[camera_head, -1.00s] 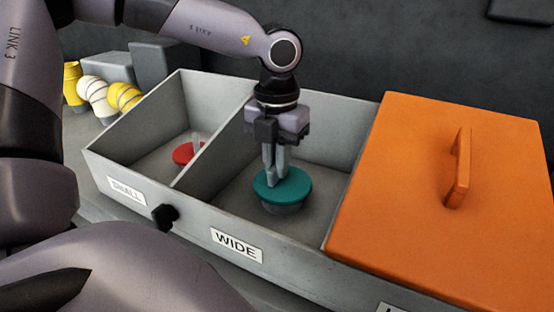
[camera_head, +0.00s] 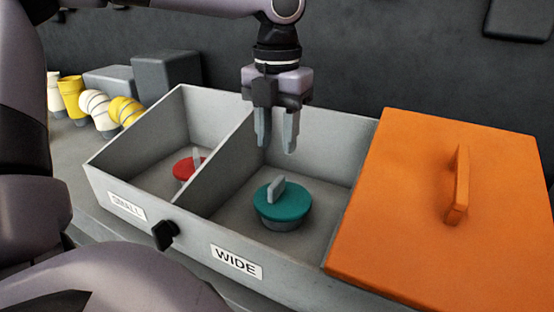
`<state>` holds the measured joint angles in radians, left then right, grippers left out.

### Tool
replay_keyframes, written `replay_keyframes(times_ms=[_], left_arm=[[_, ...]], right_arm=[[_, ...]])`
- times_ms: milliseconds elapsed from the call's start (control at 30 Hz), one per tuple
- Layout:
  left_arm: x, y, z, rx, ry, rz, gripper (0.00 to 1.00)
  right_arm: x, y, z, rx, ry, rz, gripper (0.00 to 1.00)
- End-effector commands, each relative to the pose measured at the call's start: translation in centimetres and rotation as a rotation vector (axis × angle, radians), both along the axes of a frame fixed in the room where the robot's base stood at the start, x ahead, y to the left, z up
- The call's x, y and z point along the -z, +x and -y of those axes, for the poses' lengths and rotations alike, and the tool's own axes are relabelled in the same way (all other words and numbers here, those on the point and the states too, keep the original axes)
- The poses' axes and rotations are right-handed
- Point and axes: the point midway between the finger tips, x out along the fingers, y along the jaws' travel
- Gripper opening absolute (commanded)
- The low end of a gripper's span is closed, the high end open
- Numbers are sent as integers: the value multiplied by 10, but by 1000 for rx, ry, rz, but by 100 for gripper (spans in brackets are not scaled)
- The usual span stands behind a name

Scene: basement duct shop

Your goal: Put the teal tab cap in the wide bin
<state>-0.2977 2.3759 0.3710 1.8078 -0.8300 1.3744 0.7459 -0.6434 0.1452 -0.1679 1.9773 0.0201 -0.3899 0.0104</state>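The teal tab cap (camera_head: 284,205) is a round teal disc with an upright grey tab and a grey lower part. It sits on the floor of the wide bin (camera_head: 300,257), the compartment labelled WIDE. My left gripper (camera_head: 277,142) is above the cap, clear of its tab, with its fingers pointing down and apart. Nothing is between the fingers. My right gripper is not in view.
A red cap (camera_head: 184,170) lies in the SMALL compartment (camera_head: 150,128) to the left. An orange lid (camera_head: 410,200) with a handle covers the right compartment. Yellow and white elbow pieces (camera_head: 97,104) and grey blocks (camera_head: 166,79) stand behind at the left.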

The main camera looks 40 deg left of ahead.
Motion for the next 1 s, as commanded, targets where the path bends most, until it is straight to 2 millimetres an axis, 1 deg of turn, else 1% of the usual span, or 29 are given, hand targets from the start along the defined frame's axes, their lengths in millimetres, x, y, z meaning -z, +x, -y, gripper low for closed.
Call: replay_keyframes(times_ms=[33, 100, 200, 300, 1000], left_arm=[[-11, 0, 0, -1, 0, 4, 38], [-21, 1, 0, -1, 1, 3, 38], [-30, 0, 0, 0, 1, 1, 38], [-35, 0, 0, 0, 0, 0, 38], [-35, 0, 0, 0, 0, -1, 38]], right_arm=[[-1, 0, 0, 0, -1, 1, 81], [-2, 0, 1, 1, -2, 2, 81], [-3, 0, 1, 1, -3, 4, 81], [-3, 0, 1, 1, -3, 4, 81], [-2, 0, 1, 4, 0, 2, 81]])
